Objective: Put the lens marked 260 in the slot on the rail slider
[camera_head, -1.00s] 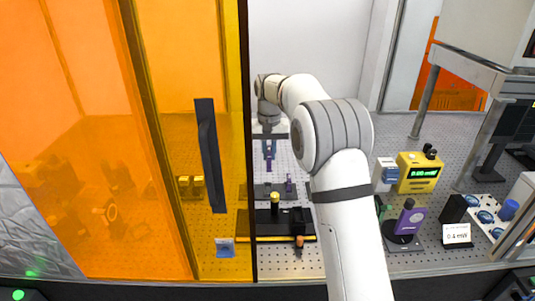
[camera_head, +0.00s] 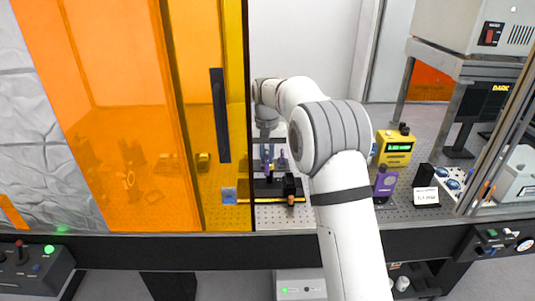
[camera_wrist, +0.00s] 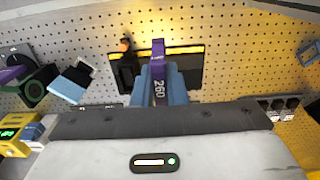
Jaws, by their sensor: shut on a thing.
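My gripper (camera_wrist: 160,80) is shut on a purple lens holder (camera_wrist: 158,48) marked 260, seen almost edge-on between the blue fingers in the wrist view. In the head view my gripper (camera_head: 267,158) hangs just behind the dark rail (camera_head: 265,187), with the purple holder (camera_head: 267,170) below it. In the wrist view the rail (camera_wrist: 188,68) lies under and beyond the holder. A black block with an orange knob (camera_wrist: 124,45) sits on the rail, left of the holder. It shows in the head view (camera_head: 291,188). I cannot make out the slot on the slider.
An orange panel (camera_head: 120,120) covers the left of the bench, its handle (camera_head: 220,115) near the opening. A yellow meter (camera_head: 396,148), a purple device (camera_head: 385,182) and a white display (camera_head: 426,196) stand on the right. Perforated board (camera_wrist: 230,60) beside the rail is clear.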

